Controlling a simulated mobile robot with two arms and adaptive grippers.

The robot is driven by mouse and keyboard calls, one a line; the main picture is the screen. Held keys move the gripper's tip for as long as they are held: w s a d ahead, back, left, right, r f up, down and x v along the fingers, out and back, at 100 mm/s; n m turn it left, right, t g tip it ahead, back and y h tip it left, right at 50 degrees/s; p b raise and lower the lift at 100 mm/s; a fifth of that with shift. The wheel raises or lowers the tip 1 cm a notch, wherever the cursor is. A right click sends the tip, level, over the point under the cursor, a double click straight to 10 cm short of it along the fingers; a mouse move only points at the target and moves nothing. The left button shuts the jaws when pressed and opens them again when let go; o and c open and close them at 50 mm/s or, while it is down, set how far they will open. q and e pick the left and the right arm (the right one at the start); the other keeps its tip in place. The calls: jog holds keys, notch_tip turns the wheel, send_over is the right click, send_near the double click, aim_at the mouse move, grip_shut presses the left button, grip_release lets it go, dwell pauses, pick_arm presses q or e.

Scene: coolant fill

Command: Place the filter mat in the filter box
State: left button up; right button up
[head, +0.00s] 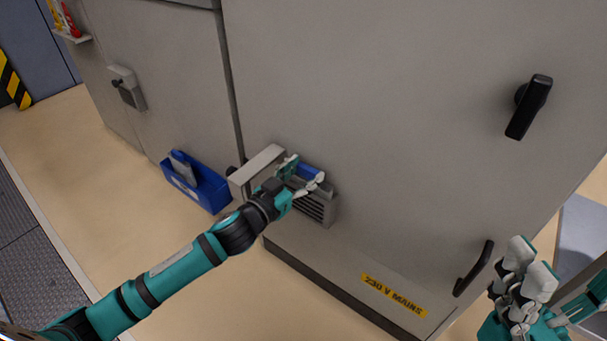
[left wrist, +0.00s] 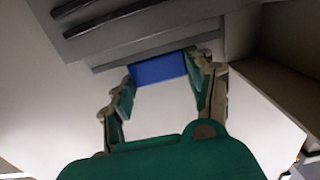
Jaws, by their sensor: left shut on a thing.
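My left gripper (head: 303,176) is at the open top of the grey slatted filter box (head: 316,210) on the cabinet front. It is shut on the filter mat (head: 311,172), whose blue edge shows between the fingers. In the left wrist view the mat's blue part (left wrist: 158,69) is between the fingertips, close to the slatted box front (left wrist: 130,35). The pale area between the fingers may be the mat's face or the cabinet behind. How deep the mat sits is hidden. My right gripper (head: 530,266) is at lower right, its fingers apart and empty.
A pale grey flap or housing (head: 258,165) adjoins the box. Black handles (head: 528,106) stick out of the cabinet at right. The floor in front is clear.

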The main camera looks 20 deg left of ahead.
pick_arm(q)
jog(key=shift+r, duration=0.15)
jog(key=o, duration=1.5)
